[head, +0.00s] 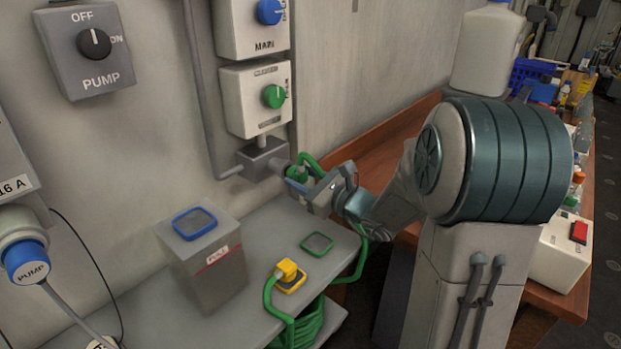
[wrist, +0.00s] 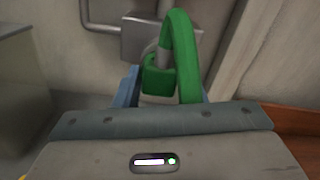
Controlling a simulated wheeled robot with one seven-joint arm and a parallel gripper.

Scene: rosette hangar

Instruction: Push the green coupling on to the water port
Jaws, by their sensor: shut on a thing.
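My gripper (head: 300,184) is shut on the green coupling (head: 299,172) in front of the grey port box on the wall. In the wrist view the green coupling (wrist: 159,80) sits between the blue fingers, with its green hose arching up and to the right. The water port (head: 283,165) is a short grey stub on the side of the grey box (head: 262,160). The coupling is at or very close to the stub; I cannot tell whether it is seated. The grey box also shows in the wrist view (wrist: 140,38), just beyond the coupling.
Below is a grey shelf (head: 245,235) with a grey box with a blue-rimmed top (head: 205,262), a green-rimmed pad (head: 317,243) and a yellow coupling (head: 287,270). A green valve knob (head: 274,96) is above the port. A wooden bench (head: 385,140) runs behind my arm.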

